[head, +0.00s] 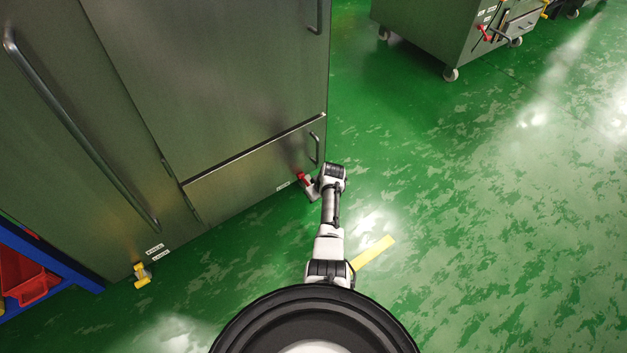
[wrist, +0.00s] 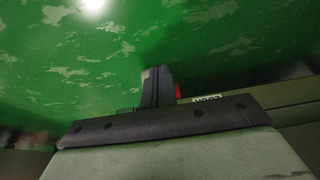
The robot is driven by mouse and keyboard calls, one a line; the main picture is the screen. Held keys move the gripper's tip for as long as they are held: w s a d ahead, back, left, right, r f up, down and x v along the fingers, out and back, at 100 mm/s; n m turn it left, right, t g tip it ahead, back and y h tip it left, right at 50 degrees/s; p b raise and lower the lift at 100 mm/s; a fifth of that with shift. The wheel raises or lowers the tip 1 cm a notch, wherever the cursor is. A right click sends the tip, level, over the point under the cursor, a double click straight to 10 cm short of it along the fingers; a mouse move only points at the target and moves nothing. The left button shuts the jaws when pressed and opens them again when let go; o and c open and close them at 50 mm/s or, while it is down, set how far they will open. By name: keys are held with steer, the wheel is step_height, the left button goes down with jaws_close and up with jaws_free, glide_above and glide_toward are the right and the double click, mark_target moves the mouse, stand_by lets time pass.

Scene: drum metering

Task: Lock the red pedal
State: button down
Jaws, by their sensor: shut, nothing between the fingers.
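The red pedal (head: 303,178) sticks out low at the front of the steel cabinet, near its right corner. A sliver of the red pedal (wrist: 178,90) shows in the wrist view, just right of my fingers; the rest is hidden behind them. My gripper (wrist: 157,72) is shut with nothing between its fingers. In the head view, the end of my arm is low beside the red pedal, and the fingers are hard to make out. I cannot tell whether the fingers touch the pedal.
The steel cabinet (head: 215,75) fills the left side. A yellow pedal (head: 142,274) sits low at its left, beside small labels. A blue rack with a red bin (head: 33,287) stands at far left. A wheeled cart (head: 430,35) is at the back right. The green floor right is clear.

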steer(key=shift+r, duration=0.15)
steer(key=shift+r+p, duration=0.65)
steer(key=shift+p, duration=0.1)
